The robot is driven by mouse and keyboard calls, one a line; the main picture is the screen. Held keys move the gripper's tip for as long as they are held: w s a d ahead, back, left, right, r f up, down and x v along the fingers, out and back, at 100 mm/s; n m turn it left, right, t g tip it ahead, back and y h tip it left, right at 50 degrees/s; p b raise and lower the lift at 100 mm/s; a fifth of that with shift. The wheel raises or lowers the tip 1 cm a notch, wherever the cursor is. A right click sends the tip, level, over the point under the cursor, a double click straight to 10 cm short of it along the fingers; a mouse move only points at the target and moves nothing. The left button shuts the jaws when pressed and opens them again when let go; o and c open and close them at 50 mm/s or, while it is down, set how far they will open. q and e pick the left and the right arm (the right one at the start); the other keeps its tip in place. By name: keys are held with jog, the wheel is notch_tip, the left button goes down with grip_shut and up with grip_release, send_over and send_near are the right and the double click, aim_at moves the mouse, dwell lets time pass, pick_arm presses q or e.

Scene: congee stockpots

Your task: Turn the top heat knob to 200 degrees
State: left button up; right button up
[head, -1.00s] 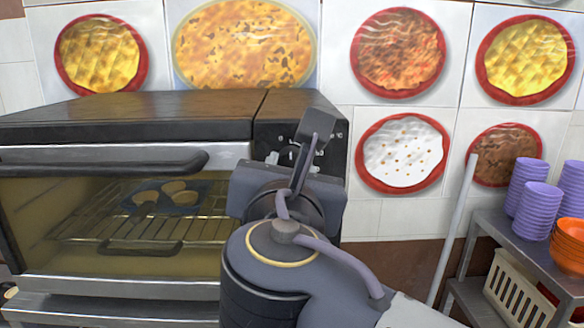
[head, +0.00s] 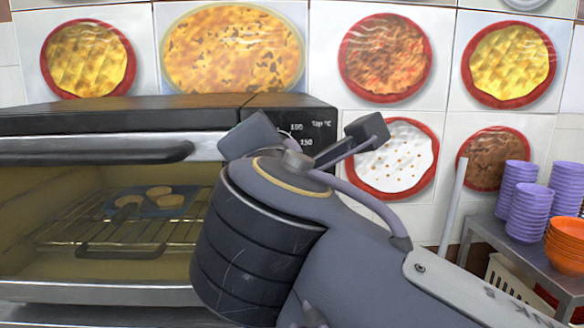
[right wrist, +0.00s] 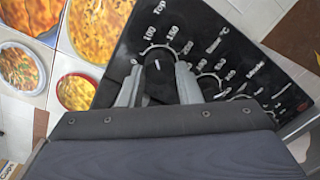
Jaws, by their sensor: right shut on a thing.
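The black toaster oven has a dark control panel (head: 322,128) on its right side. In the right wrist view the panel (right wrist: 225,65) shows a column of knobs with white labels. The top heat knob (right wrist: 159,86) is at the end marked "Top", with a white pointer line on it; I cannot read which number it points at. My right gripper (right wrist: 158,80) is shut on this knob, one finger on each side. In the head view my right arm hides the knob and much of the panel. My left gripper is not in view.
The oven door (head: 95,152) is at the left, with a tray (head: 160,203) of round items on the rack behind it. A metal shelf (head: 520,250) with purple cups (head: 528,212) and orange bowls (head: 568,240) stands at the right. Food pictures line the tiled wall.

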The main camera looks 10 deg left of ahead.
jog(key=shift+d+f+m+y+b, duration=0.1)
jog(key=shift+m+y+b, duration=0.2)
jog(key=shift+m+b, duration=2.4)
jog(key=shift+f+m+y+b, duration=0.2)
jog(key=shift+m+b, duration=0.7)
jog(key=shift+m, duration=3.6)
jog(key=shift+r, duration=0.15)
jog(key=o, duration=1)
jog(key=shift+c, duration=0.2)
jog(key=b+v, duration=0.1)
jog(key=v, duration=0.6)
jog(key=shift+s+d, duration=0.2)
jog(key=shift+s, duration=0.15)
